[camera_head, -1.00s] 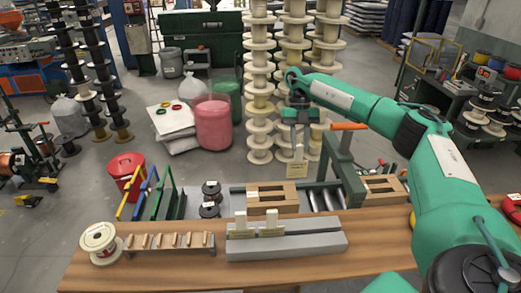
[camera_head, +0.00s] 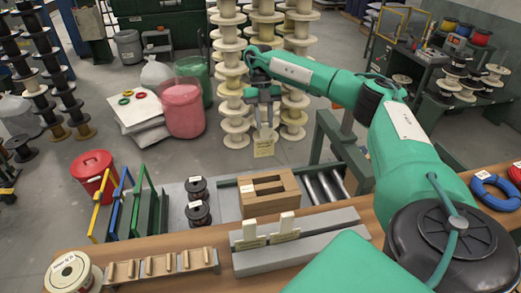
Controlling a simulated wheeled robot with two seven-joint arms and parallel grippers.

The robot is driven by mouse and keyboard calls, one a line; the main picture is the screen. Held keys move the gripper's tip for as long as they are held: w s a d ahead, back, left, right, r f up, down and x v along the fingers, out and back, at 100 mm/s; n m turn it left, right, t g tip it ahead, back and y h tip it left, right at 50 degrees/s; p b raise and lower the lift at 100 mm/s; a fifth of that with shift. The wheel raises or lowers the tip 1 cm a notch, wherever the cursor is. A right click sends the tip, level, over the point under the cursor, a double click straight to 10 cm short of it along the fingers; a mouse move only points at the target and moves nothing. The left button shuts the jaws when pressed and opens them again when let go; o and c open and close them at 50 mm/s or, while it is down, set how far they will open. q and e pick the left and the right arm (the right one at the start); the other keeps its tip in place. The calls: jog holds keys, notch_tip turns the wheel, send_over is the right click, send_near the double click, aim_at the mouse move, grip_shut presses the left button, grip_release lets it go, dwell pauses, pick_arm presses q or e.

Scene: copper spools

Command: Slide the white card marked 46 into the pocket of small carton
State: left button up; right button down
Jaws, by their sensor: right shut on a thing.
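My right gripper (camera_head: 263,97) is shut on a pale card (camera_head: 263,147) that hangs upright below it. The card's lower part is yellowish with print too small to read. A brown carton (camera_head: 285,206) with dark slots in its top sits at the back of the bench, below the card in the picture; the card is apart from it. Two other white cards, a left one (camera_head: 250,229) and a right one (camera_head: 287,221), stand upright in a grey slotted block (camera_head: 300,248) in front of the carton. My left gripper is not in view.
A wooden rack (camera_head: 162,266) and a labelled spool (camera_head: 70,272) are at the bench's left. Two black spools (camera_head: 199,214) stand left of the carton. A green frame (camera_head: 345,150) and rollers (camera_head: 325,186) are to its right. My right arm covers the bench's right part.

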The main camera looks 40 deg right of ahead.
aim_at(263, 153)
jog(key=f+b, duration=0.5)
jog(key=f, duration=0.6)
jog(key=shift+w+f+b, duration=0.1)
jog(key=shift+w+b, duration=0.1)
jog(key=shift+b, duration=0.1)
jog(key=shift+f+b, duration=1.15)
jog(key=shift+f, duration=0.3)
jog(key=shift+f+b, duration=0.35)
jog(key=shift+f, duration=0.8)
jog(key=c, duration=1.1)
grip_release()
jog(key=shift+r, duration=0.1)
